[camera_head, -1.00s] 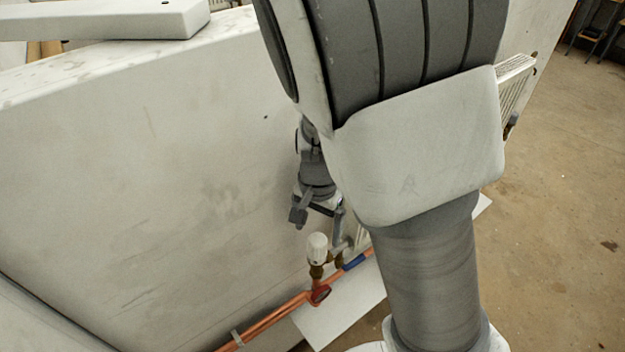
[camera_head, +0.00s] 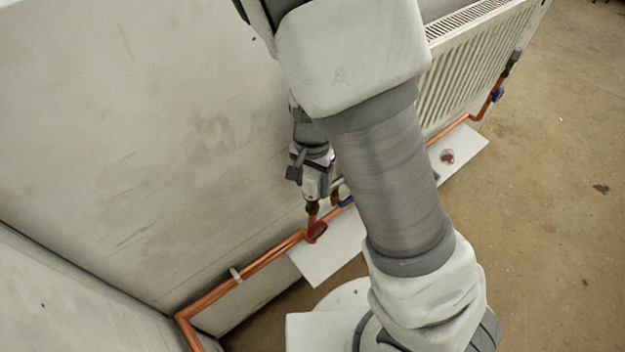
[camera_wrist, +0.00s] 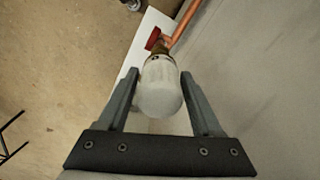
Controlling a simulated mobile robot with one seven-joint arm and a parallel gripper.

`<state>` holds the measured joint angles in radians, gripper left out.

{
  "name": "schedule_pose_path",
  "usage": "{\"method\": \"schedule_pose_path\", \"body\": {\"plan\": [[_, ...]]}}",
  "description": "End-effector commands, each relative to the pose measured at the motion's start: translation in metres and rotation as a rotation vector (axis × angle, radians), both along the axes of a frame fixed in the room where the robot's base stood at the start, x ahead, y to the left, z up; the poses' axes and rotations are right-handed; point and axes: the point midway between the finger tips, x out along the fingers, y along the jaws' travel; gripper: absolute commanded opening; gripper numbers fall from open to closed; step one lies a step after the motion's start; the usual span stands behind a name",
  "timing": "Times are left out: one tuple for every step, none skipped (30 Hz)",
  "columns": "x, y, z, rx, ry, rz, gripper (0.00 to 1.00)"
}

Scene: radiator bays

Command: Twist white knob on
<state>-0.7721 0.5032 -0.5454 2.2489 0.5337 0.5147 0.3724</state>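The white knob (camera_wrist: 160,88) is a rounded white cap on a brass valve. In the wrist view it sits between the two fingers of my gripper (camera_wrist: 159,75), which is open. The fingers are on either side of the knob, with narrow gaps between. In the head view the knob (camera_head: 316,183) shows on the copper pipe beside my gripper (camera_head: 308,172), partly hidden by it and my arm.
A red handle (camera_wrist: 154,38) is on the pipe close to the valve. A copper pipe (camera_head: 262,266) runs along the grey wall (camera_head: 130,130). A white radiator (camera_head: 470,65) hangs right of my arm. White boards (camera_head: 325,262) lie below.

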Motion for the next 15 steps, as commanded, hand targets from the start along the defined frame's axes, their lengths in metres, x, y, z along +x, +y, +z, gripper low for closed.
{"method": "schedule_pose_path", "body": {"plan": [[0.0001, 0.0000, 0.0001, 0.000, 0.000, 0.000, 0.56], [0.0001, 0.0000, 0.0001, 0.000, 0.000, 0.000, 0.51], [0.0001, 0.0000, 0.0002, 0.000, 0.000, 0.000, 0.43], [0.0001, 0.0000, 0.0002, 0.000, 0.000, 0.000, 0.38], [0.0001, 0.0000, 0.0002, 0.000, 0.000, 0.000, 0.33], [0.0001, 0.0000, 0.0002, 0.000, 0.000, 0.000, 0.25], [0.0001, 0.0000, 0.0002, 0.000, 0.000, 0.000, 0.20], [0.0001, 0.0000, 0.0002, 0.000, 0.000, 0.000, 0.14], [0.0001, 0.0000, 0.0002, 0.000, 0.000, 0.000, 0.07], [0.0001, 0.0000, 0.0002, 0.000, 0.000, 0.000, 0.02], [0.0001, 0.0000, 0.0003, 0.000, 0.000, 0.000, 0.00], [0.0001, 0.0000, 0.0003, 0.000, 0.000, 0.000, 0.00], [0.0001, 0.0000, 0.0002, 0.000, 0.000, 0.000, 0.00], [0.0002, 0.0000, 0.0000, 0.000, 0.000, 0.000, 0.00], [0.0001, 0.0000, -0.0003, 0.000, 0.000, 0.000, 0.00]]}}
